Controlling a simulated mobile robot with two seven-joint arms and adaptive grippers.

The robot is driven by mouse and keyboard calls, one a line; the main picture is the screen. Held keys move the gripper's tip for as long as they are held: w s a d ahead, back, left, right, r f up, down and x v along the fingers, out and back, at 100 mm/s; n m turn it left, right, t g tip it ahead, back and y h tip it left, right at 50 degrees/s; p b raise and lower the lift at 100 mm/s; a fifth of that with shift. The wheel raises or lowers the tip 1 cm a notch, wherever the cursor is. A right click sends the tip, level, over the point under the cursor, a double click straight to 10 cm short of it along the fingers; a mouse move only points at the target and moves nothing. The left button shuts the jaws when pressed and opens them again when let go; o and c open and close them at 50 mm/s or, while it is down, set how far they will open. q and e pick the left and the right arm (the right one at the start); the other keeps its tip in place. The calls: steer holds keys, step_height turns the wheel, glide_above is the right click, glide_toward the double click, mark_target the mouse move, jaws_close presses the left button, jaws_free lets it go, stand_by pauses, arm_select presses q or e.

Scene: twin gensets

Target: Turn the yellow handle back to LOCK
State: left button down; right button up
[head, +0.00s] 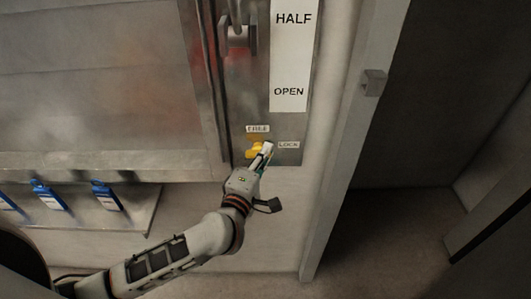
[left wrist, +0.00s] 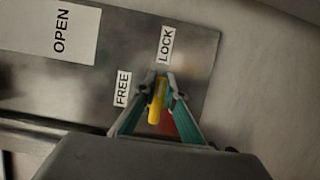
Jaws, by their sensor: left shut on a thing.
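The yellow handle (head: 254,149) sits low on a grey metal panel (head: 257,75). The FREE label (head: 258,128) is just above it and the LOCK label (head: 289,144) is to its right. My left gripper (head: 266,148) is at the handle, partly covering it. In the left wrist view the yellow handle (left wrist: 157,100) lies between the fingers of my left gripper (left wrist: 161,88), which is shut on it. There the LOCK label (left wrist: 166,45) is beyond the fingertips and the FREE label (left wrist: 122,89) is left of them. I cannot tell exactly which label the handle points to.
A white strip (head: 291,55) reading HALF and OPEN is above the handle. A grey lever (head: 237,38) stands out at the upper left. A door frame with a small block (head: 374,83) is to the right.

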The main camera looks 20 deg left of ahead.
arm_select(q)
steer(key=shift+f, duration=0.1)
stand_by(0.3)
steer(key=c, duration=2.1)
jaws_free()
steer(key=s+a, duration=0.1)
steer(key=s, duration=1.1)
steer(key=shift+a, duration=0.15)
